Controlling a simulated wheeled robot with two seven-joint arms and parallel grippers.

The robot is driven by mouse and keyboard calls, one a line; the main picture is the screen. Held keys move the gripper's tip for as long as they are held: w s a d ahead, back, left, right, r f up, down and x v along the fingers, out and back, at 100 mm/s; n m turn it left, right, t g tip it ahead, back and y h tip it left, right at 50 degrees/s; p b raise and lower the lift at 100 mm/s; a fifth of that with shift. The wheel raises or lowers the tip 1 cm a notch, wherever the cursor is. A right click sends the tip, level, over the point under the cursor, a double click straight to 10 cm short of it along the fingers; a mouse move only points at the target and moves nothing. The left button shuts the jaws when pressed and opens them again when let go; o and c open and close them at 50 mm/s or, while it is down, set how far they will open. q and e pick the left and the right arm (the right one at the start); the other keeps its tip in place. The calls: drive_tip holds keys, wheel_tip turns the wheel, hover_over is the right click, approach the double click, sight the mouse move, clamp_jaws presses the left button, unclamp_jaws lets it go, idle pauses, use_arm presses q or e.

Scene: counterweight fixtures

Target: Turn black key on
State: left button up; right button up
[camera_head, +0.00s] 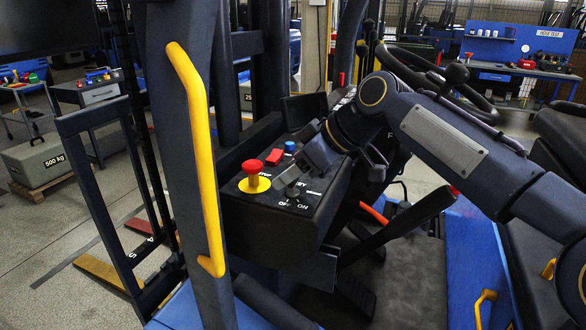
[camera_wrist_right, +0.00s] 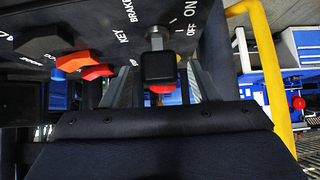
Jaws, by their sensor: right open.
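The black key (camera_wrist_right: 158,66) sticks out of the dark control panel on a metal stem, beside the ON and OFF marks in the right wrist view. Its exact turn angle is hard to tell. My right gripper (camera_wrist_right: 160,88) is open, with one finger on each side of the key and a visible gap to each. In the head view my right gripper (camera_head: 287,182) reaches down over the panel (camera_head: 270,225) near the ON and OFF labels, and the key is mostly hidden there. My left gripper is not in view.
A red emergency button (camera_head: 253,171) on a yellow base stands left of the gripper. A red switch (camera_head: 274,157) and a blue knob (camera_head: 291,147) sit farther back on the panel. A yellow handrail (camera_head: 202,140) rises at the left.

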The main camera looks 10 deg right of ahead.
drive_tip(key=c, duration=1)
drive_tip(key=shift+r+m+t+h, duration=0.1)
drive_tip(key=shift+m+t+h, duration=0.5)
drive_tip(key=shift+m, duration=0.5)
drive_tip(key=m+t+h+p, duration=0.1)
drive_tip(key=m+t+h, duration=0.1)
drive_tip(key=m, duration=0.2)
drive_tip(key=shift+m+t+h+p, duration=0.3)
drive_tip(key=shift+m+h, duration=0.9)
drive_tip(key=shift+m, duration=0.2)
drive_tip(key=o, duration=1)
